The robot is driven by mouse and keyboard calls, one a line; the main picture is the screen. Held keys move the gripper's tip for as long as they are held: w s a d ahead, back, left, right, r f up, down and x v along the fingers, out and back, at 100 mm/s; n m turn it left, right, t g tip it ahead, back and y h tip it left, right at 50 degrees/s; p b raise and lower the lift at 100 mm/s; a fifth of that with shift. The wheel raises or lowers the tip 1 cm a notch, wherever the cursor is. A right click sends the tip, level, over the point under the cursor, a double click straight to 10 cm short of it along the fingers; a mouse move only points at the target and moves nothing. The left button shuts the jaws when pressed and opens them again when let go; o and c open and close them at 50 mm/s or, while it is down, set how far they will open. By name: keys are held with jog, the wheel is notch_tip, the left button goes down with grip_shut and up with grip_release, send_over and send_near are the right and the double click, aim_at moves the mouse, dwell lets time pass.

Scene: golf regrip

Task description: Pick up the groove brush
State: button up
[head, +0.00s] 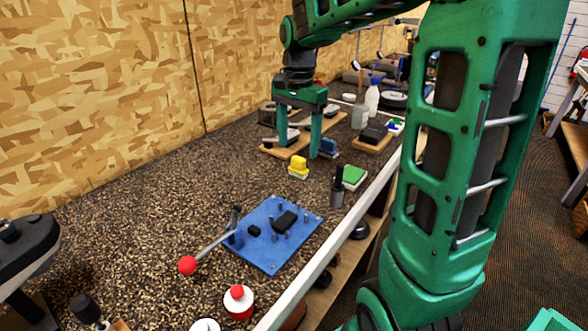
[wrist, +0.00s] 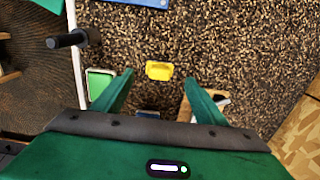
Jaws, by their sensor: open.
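My gripper (head: 298,149) is open and empty above the bench, pointing down. Its two green fingers also show in the wrist view (wrist: 159,79). A small yellow block-shaped piece with a paler base (head: 298,167) lies on the speckled bench; it may be the groove brush, but I cannot tell for certain. In the wrist view the yellow piece (wrist: 159,70) appears between and just beyond the fingertips, touching neither. A similar small blue piece (head: 328,148) lies near the right finger; in the wrist view the gripper body partly hides it (wrist: 148,113).
A green-topped pad (head: 354,176) and a dark upright cylinder (head: 337,188) stand near the bench's front edge. A blue plate fixture (head: 275,250) with a red-knobbed lever (head: 188,265) is nearer. Wooden boards (head: 285,150) with items lie behind. Bench left of the yellow piece is clear.

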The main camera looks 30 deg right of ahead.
aim_at(298, 158)
jog(key=shift+d+f, duration=0.15)
jog(key=shift+f, duration=2.95)
jog(key=c, duration=1.2)
jog(key=shift+r, duration=0.1)
jog(key=shift+r, duration=0.65)
notch_tip(298, 158, up, 3)
jog(key=shift+w, duration=0.1)
jog(key=s+a+r, duration=0.1)
jog(key=a+r, duration=0.1)
jog(key=a, duration=0.1)
jog(key=s+a+r, duration=0.2)
jog(key=a, duration=0.2)
jog(key=s+a+r, duration=0.1)
jog(key=a+r, duration=0.1)
jog(key=a, duration=0.2)
jog(key=shift+s+r, duration=0.2)
jog(key=shift+r, duration=0.05)
